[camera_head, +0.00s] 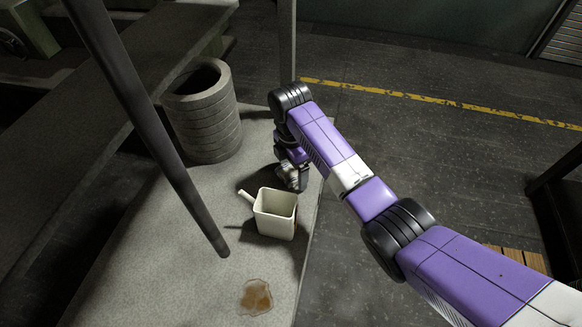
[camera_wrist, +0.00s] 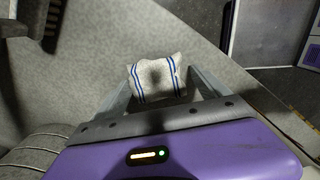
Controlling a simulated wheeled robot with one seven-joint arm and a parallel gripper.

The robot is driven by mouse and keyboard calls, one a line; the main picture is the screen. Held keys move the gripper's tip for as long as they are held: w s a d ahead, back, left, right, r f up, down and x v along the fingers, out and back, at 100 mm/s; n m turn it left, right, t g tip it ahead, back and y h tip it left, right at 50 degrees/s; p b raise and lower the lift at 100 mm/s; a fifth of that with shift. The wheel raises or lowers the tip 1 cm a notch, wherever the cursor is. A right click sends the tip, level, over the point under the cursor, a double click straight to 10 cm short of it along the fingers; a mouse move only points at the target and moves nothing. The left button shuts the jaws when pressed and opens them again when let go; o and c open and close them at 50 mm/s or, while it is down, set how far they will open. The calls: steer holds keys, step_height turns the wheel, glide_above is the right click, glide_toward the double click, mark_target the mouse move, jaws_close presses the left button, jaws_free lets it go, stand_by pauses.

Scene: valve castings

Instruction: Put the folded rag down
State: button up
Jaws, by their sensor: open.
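The folded rag (camera_wrist: 155,82) is white with blue stripes. In the wrist view it lies between the two fingers of my gripper (camera_wrist: 160,76), which is open. It appears to rest on the pale grey surface near its edge; whether the fingers touch it I cannot tell. In the head view my gripper (camera_head: 291,178) is low over the grey bench top (camera_head: 180,240), just behind a cream container. The rag cannot be made out there, hidden by the gripper or the container.
The cream container (camera_head: 275,214) with a spout stands close in front of my gripper. A brown stain (camera_head: 256,297) lies nearer. A ribbed grey cylinder (camera_head: 206,118) stands behind left. A dark slanted pole (camera_head: 150,125) crosses the left side. The bench edge drops to the floor at right.

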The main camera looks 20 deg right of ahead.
mark_target(291, 171)
step_height(291, 171, up, 12)
steer(key=shift+w+a+f+p, duration=0.15)
steer(key=shift+w+f+p, duration=0.05)
steer(key=shift+p, duration=0.1)
steer(key=shift+f, duration=0.1)
stand_by(0.4)
